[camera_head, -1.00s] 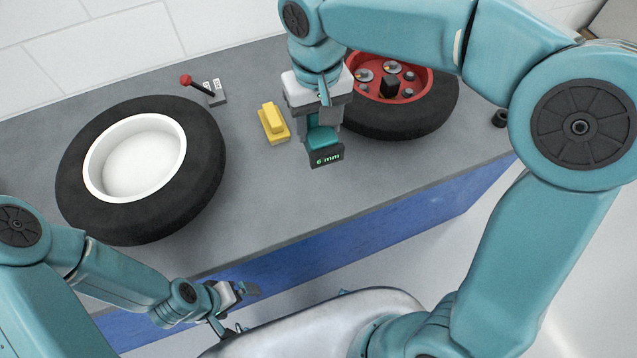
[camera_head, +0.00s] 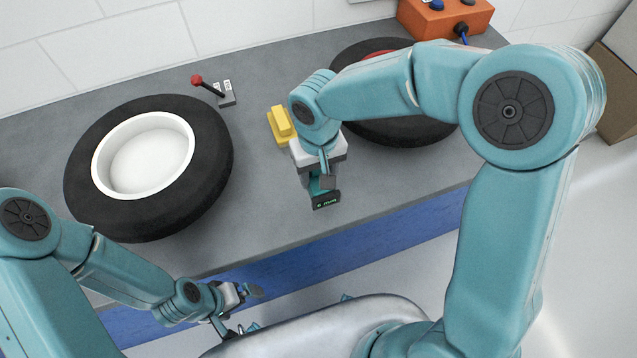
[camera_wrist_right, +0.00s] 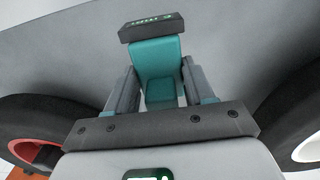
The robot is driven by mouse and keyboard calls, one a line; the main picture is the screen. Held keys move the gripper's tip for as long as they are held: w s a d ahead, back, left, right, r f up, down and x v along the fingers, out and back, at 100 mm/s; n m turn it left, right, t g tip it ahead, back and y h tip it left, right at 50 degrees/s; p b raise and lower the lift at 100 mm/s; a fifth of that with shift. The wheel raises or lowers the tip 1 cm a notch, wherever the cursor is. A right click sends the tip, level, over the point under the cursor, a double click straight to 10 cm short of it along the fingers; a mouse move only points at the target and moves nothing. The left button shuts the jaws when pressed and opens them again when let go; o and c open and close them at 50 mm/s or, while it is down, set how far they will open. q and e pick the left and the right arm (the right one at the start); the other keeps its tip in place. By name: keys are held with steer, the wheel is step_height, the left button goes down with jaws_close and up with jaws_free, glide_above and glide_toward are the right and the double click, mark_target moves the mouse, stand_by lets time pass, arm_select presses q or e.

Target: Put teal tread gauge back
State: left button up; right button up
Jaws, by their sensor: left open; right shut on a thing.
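The teal tread gauge (camera_wrist_right: 158,68) has a dark head with a green readout. It is held between the fingers of my right gripper (camera_wrist_right: 158,88). In the head view the gauge (camera_head: 325,199) hangs below my right gripper (camera_head: 319,182), over the front part of the grey bench top; its height above the bench is hard to tell. My left gripper (camera_head: 248,292) is open and empty, low in front of the bench's blue front. A yellow block-shaped thing (camera_head: 282,125) lies on the bench just behind my right gripper.
A tyre with a white rim (camera_head: 90,205) lies at the left of the grey bench (camera_head: 255,190). Another tyre (camera_head: 405,130) lies behind my right arm. A red-knobbed lever (camera_head: 213,88) stands behind. An orange box (camera_head: 440,22) is at the back right.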

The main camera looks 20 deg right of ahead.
step_height(320, 180, down, 4)
steer(key=shift+f, duration=0.25)
steer(key=shift+w+f, duration=0.1)
steer(key=shift+f, duration=0.2)
steer(key=shift+f, duration=0.1)
steer(key=o, duration=1)
